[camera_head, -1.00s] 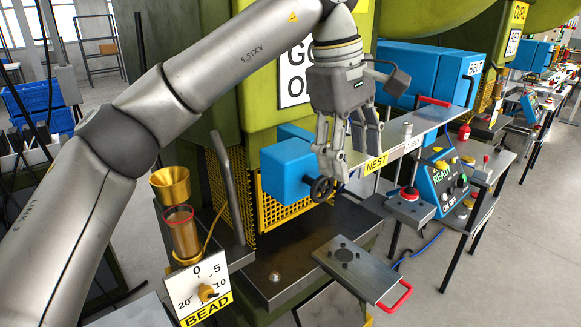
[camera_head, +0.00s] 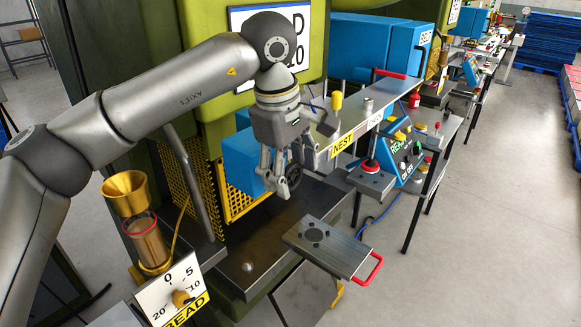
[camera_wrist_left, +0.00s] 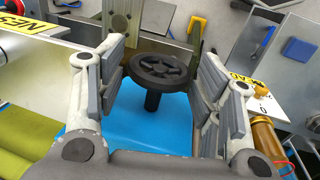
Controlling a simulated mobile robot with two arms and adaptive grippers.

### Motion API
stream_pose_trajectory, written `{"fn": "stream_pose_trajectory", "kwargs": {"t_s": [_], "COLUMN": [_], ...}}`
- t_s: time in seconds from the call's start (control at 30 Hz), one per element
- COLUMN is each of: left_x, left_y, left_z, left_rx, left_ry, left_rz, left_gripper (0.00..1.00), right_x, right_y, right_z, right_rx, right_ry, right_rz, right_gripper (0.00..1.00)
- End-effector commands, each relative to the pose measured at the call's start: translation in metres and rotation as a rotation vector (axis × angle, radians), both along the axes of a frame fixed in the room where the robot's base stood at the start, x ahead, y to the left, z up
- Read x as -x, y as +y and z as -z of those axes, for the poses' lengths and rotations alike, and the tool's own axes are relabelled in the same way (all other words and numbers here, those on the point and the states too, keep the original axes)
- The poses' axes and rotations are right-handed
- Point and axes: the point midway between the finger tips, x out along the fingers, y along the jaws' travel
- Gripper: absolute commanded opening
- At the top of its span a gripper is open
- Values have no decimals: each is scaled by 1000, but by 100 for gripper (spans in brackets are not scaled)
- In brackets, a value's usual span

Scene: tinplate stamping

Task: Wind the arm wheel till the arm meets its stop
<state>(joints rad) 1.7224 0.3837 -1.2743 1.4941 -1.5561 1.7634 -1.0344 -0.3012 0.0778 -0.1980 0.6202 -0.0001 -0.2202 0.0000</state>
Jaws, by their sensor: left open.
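The arm wheel (camera_head: 295,176) is a small dark spoked handwheel on a short shaft at the blue housing (camera_head: 240,158). In the left wrist view, the wheel (camera_wrist_left: 161,70) lies between my finger pads, its rim close to both sides, with the blue housing below. My left gripper (camera_head: 283,178) is open and points down at the wheel, partly covering it in the head view. It also shows in the left wrist view (camera_wrist_left: 158,52), where I see no clear grip on the rim. I cannot make out the arm's stop. My right gripper is not in view.
A steel NEST rail (camera_head: 345,138) with a yellow-topped post runs just right of my gripper. A plate with a red handle (camera_head: 328,248) sits lower in front. A BEAD dial (camera_head: 170,295) and a brass funnel (camera_head: 125,192) stand at left. Grey floor (camera_head: 460,240) is open at right.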

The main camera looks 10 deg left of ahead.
Motion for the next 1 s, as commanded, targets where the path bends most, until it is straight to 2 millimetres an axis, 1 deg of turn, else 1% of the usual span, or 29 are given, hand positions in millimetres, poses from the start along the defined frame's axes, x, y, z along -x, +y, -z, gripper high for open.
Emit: {"fn": "stream_pose_trajectory", "kwargs": {"t_s": [0.03, 0.1, 0.37, 0.63, 0.73, 0.9, 1.0], "left_x": [0, -1, -1, -1, -1, -2, -2], "left_y": [0, -1, -1, -1, -1, -2, -3], "left_z": [3, 6, 7, 7, 5, 2, 3], "left_rx": [0, 1, 1, 1, -3, -37, -55], "left_ry": [0, -1, -1, -1, 5, 57, 86], "left_rz": [0, 0, 0, 0, 0, 0, 1], "left_gripper": [61, 61, 61, 28, 28, 28, 28], "right_x": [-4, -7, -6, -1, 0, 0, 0], "right_y": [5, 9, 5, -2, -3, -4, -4], "right_z": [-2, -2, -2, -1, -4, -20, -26], "right_rx": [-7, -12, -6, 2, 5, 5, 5], "right_ry": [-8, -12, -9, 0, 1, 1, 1], "right_rz": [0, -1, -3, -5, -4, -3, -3], "right_gripper": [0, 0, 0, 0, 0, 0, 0]}}
